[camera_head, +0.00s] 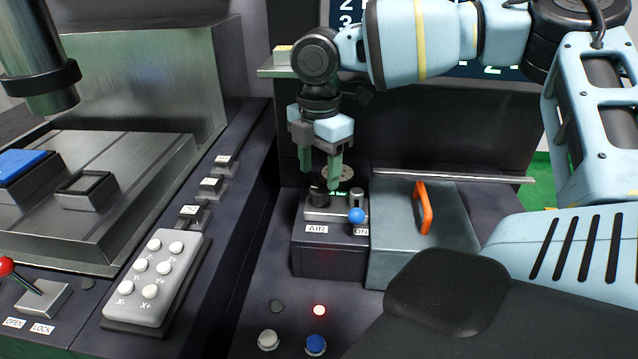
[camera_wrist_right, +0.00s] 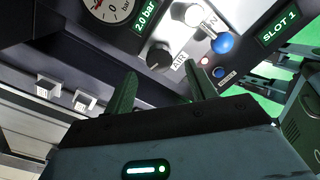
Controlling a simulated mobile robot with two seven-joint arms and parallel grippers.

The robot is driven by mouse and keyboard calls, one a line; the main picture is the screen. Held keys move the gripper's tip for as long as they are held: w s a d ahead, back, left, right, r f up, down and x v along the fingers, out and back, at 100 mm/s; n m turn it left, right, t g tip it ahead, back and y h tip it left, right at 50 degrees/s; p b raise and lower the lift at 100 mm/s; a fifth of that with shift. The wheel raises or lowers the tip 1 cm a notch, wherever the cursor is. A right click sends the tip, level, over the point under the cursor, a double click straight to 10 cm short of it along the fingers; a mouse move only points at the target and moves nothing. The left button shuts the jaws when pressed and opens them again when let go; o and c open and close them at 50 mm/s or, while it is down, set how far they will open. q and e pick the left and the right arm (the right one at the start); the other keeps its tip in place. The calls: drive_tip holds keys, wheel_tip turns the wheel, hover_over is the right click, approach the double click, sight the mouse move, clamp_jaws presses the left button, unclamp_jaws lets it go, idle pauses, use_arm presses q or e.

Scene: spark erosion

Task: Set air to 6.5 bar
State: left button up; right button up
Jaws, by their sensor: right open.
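The AIR unit (camera_head: 330,252) stands in the middle of the head view. Its black ridged knob (camera_head: 318,195) sits beside a round gauge (camera_head: 338,173), partly hidden by my gripper. In the wrist view the knob (camera_wrist_right: 159,56) is near a green display (camera_wrist_right: 146,14) reading 2.0 bar and the gauge (camera_wrist_right: 105,8) marked bar. A blue ball (camera_head: 356,215) sits above the ON label. My right gripper (camera_head: 320,174) points down, open and empty, just above the knob. In the wrist view the fingers (camera_wrist_right: 160,75) appear either side of the knob's line; contact is not visible.
A grey box with an orange handle (camera_head: 424,207) stands right of the AIR unit. A button pad (camera_head: 150,277) and switches are at the left.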

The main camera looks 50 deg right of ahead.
sight(319, 189)
wheel_tip(319, 189, down, 4)
drive_tip(key=shift+r, duration=0.2)
use_arm(q)
drive_tip(key=shift+w+r, duration=0.1)
drive_tip(key=shift+w, duration=0.4)
use_arm(e)
drive_tip(key=shift+f, duration=0.45)
